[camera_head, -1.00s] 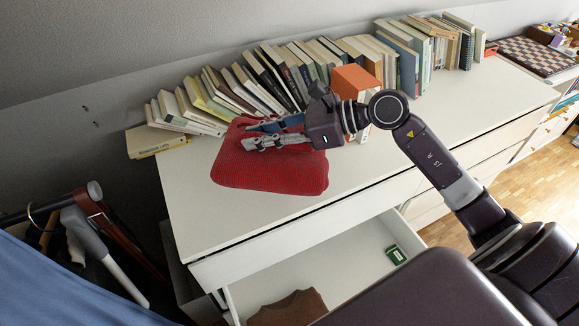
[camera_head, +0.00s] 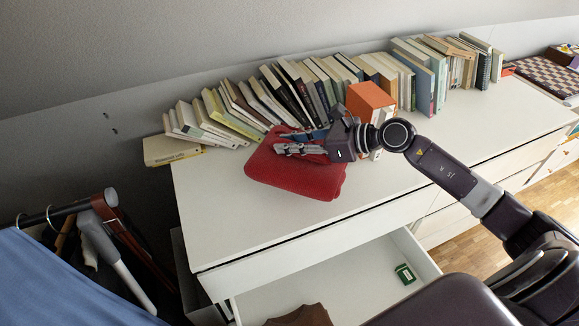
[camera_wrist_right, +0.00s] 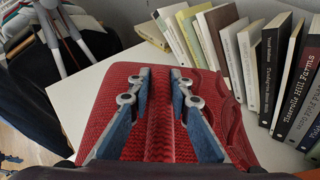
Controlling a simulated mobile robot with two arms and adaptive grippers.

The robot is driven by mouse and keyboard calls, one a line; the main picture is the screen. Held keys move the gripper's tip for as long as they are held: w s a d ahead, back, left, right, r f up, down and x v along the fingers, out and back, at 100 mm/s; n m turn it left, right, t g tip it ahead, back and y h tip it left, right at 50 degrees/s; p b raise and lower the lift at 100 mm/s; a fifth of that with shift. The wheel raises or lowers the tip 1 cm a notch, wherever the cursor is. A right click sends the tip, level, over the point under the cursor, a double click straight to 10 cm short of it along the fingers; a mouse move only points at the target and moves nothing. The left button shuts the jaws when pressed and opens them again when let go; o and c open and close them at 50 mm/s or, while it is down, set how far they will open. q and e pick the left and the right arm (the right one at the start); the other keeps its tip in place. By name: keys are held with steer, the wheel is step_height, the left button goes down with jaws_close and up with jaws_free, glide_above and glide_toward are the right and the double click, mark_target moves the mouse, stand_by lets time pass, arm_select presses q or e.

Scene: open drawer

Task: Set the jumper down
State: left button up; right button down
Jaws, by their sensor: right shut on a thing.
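The jumper (camera_head: 300,178) is a folded red knitted bundle at the top of the white dresser, in front of the row of books. My right gripper (camera_head: 300,142) reaches in from the right over it and is shut on a ridge of its cloth. In the right wrist view, the red jumper (camera_wrist_right: 115,100) fills the middle, with the cloth bunched between the two fingers (camera_wrist_right: 160,85). I cannot tell whether the jumper's underside touches the dresser top. My left gripper is not in view.
Leaning books (camera_head: 270,95) line the back of the dresser (camera_head: 220,220); an orange box (camera_head: 370,102) stands right of the jumper. The dresser top is clear in front. Below, an open drawer (camera_head: 350,285) holds a brown cloth (camera_head: 300,316) and a green item (camera_head: 404,273). A clothes rack (camera_head: 70,210) stands left.

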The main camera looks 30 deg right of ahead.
mark_target(331, 166)
step_height(331, 166, down, 8)
steer(key=shift+f, duration=0.2)
stand_by(0.3)
steer(key=c, duration=1.8)
jaws_free()
steer(key=shift+f, duration=0.1)
steer(key=shift+o, duration=0.2)
steer(key=b+v, duration=0.1)
steer(key=v, duration=0.9)
steer(key=shift+s+d+b, duration=0.1)
steer(key=shift+s+b, duration=0.15)
steer(key=shift+b, duration=0.1)
steer(key=shift+v, duration=0.8)
steer(key=shift+w, duration=0.1)
